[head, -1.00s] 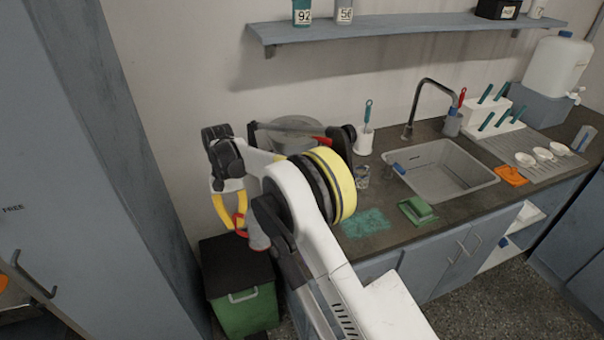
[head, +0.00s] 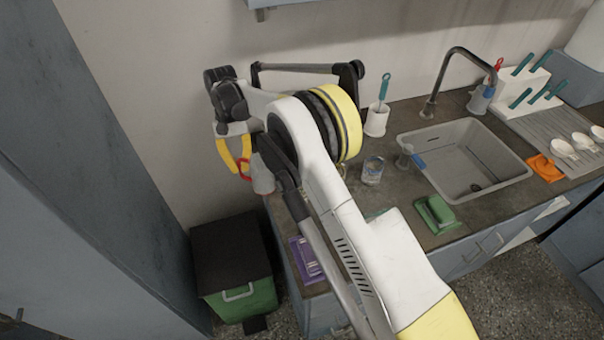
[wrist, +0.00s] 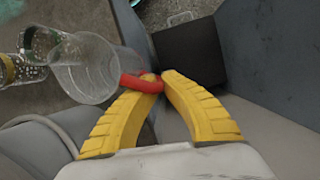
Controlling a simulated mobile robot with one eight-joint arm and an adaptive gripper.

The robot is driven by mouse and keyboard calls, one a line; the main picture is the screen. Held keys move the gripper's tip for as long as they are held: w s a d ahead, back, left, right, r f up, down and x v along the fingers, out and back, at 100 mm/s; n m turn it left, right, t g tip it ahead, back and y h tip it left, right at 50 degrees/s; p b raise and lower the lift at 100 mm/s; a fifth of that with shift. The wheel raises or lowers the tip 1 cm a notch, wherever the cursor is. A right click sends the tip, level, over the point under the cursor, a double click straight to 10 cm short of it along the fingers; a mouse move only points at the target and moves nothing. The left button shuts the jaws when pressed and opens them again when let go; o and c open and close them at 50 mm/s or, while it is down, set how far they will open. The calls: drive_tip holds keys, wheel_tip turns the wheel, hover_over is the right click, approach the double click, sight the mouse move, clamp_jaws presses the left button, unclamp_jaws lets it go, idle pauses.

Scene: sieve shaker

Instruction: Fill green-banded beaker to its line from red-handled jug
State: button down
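My gripper (wrist: 152,84) is shut on the red handle (wrist: 140,83) of a clear jug (wrist: 100,68). The jug lies to the left of my yellow fingers in the wrist view. In the head view my gripper (head: 238,172) holds the jug (head: 263,180) left of the counter, partly hidden by my arm. At the wrist view's left, a clear vessel with a dark green part (wrist: 30,42) overlaps the jug's outline; I cannot tell if they touch. A yellow-marked vessel (wrist: 7,70) is cut by the edge. The jug's water level is unclear.
A clear glass vessel (head: 373,171) stands on the counter (head: 405,205) left of the sink (head: 508,168). A green sponge (head: 437,212), a brush holder (head: 376,121) and a purple item (head: 306,260) are near. A black-lidded green bin (head: 235,270) is on the floor.

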sight(251, 160)
drive_tip(key=shift+s+r, duration=0.1)
drive_tip(key=shift+s+d+r+t+y+p, duration=0.15)
drive_tip(key=shift+d+r+t+y+p, duration=0.25)
drive_tip(key=shift+d+r+y+p, duration=0.4)
drive_tip(key=shift+s+d+r+n+t+y, duration=0.15)
drive_tip(key=shift+s+d+r+t+y, duration=0.1)
drive_tip(key=shift+d+r+y, duration=0.5)
drive_tip(key=shift+s+d+r+n+t+y, duration=0.15)
drive_tip(key=shift+s+d+r+t+y, duration=0.2)
drive_tip(key=shift+y, duration=1.4)
drive_tip(key=p+v, duration=0.1)
drive_tip(key=v, duration=0.1)
drive_tip(key=s+p+v, duration=0.1)
drive_tip(key=v, duration=0.1)
drive_tip(key=shift+d+r, duration=0.1)
drive_tip(key=shift+r, duration=0.25)
drive_tip(key=y, duration=0.1)
drive_tip(key=d+r+t+y, duration=0.1)
drive_tip(key=shift+s+d+r+n+y, duration=0.1)
drive_tip(key=shift+r+n+y, duration=0.2)
drive_tip(key=shift+n, duration=0.1)
